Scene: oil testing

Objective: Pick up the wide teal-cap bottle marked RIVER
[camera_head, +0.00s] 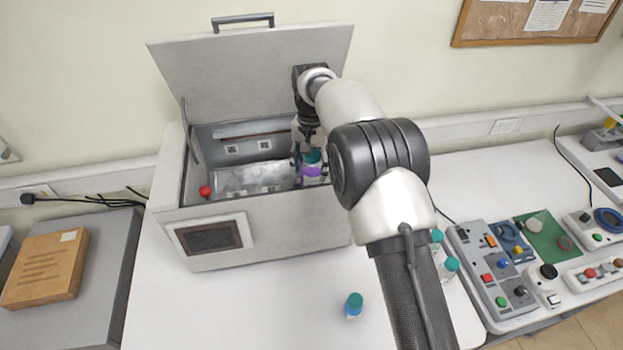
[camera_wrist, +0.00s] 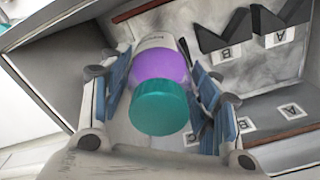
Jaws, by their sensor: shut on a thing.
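A bottle with a wide teal cap and a purple band (camera_wrist: 160,65) is between the blue pads of my gripper (camera_wrist: 165,100). My gripper is shut on it; the lettering on its label is too small to read. In the head view the bottle (camera_head: 312,170) is at the right part of the open machine's chamber, with my gripper (camera_head: 310,160) around its upper part. I cannot tell whether the bottle's base touches the chamber floor. Another teal-cap bottle (camera_head: 354,305) stands on the table in front, and two more (camera_head: 449,268) (camera_head: 437,236) stand right of the machine, partly behind my arm.
The machine (camera_head: 290,228) has its lid (camera_head: 230,75) raised and a red knob (camera_head: 205,191) at its left rim. Marked squares show inside the chamber. Control panels (camera_head: 492,270) stand at right. The table's front left is clear.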

